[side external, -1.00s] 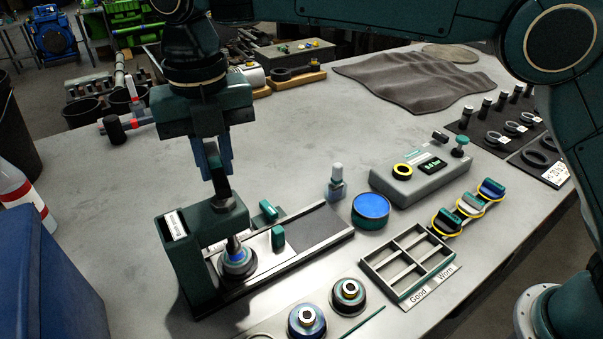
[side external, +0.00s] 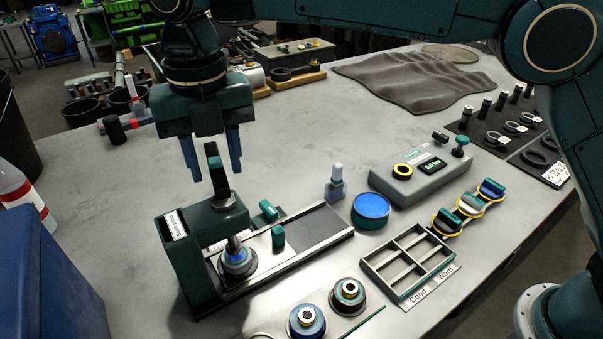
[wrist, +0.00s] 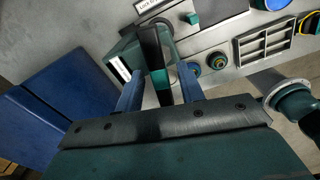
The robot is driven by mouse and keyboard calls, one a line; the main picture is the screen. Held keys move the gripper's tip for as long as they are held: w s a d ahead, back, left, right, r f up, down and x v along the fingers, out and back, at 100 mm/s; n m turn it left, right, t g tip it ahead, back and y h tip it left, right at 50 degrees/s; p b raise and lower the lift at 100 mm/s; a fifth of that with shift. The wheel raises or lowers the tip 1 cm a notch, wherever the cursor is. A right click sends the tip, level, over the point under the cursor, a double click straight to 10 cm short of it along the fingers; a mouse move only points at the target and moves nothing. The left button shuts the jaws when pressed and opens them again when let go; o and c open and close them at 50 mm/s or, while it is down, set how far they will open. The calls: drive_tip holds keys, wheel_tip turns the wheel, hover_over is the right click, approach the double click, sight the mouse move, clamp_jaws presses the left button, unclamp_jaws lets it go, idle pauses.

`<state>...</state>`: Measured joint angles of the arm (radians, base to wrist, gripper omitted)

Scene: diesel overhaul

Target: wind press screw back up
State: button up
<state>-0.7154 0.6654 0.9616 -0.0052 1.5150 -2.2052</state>
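The press (side external: 185,262) is a dark green frame at the front left of the bench. Its screw handle (side external: 214,170), a dark upright bar with a green part, stands on top of the press. In the wrist view the handle (wrist: 156,62) stands between the spread fingers (wrist: 160,97).
A rail (side external: 318,252) with green clamps runs right from the press. A blue-topped tin (side external: 371,207), a small bottle (side external: 336,185), a grey gauge box (side external: 410,180) and a divided tray (side external: 390,283) stand further right. A blue bin (side external: 45,285) is close on the left.

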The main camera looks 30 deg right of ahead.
drive_tip(key=shift+r, duration=2.75)
drive_tip(key=shift+r+n, duration=0.6)
drive_tip(key=shift+n, duration=0.35)
drive_tip(key=shift+r+n, duration=0.6)
drive_tip(key=shift+n, duration=0.35)
drive_tip(key=shift+f, duration=0.1)
drive_tip(key=shift+f, duration=2.2)
drive_tip(key=m, duration=0.3)
drive_tip(key=shift+m, duration=0.4)
drive_tip(key=shift+f, duration=1.7)
